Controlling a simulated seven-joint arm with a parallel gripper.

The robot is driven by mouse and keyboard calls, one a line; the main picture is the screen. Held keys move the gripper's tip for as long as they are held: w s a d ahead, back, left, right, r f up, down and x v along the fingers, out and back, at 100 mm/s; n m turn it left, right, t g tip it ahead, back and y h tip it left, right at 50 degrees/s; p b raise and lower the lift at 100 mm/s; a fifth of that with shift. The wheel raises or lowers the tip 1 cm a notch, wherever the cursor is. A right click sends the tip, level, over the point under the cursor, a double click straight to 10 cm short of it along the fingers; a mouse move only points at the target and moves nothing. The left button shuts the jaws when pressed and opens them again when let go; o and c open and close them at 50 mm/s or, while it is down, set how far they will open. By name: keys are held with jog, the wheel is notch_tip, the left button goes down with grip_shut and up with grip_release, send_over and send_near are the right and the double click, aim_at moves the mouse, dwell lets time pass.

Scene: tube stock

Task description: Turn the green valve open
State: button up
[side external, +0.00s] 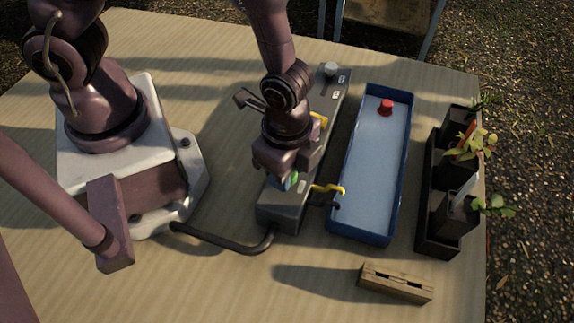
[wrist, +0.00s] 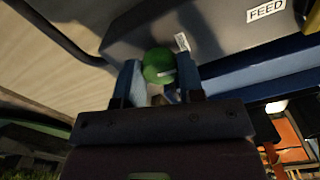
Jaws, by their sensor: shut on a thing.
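The green valve (wrist: 158,66) is a round knob with a pale mark on its face, on the grey valve box (wrist: 128,38). In the wrist view it sits between the two blue-grey fingers of my gripper (wrist: 160,80), which is shut on it. In the side view my gripper (side external: 289,182) points down over the near end of the box (side external: 285,213). Only a small green part of the valve (side external: 294,176) shows there; the arm hides the rest.
A grey knob (side external: 331,69) is at the box's far end. A dark planter (side external: 424,222) and wooden block (side external: 396,284) stand further right.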

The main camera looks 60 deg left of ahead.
jog(key=shift+n, duration=0.6)
jog(key=o, duration=0.9)
notch_tip(320, 180, up, 13)
dwell(0.4)
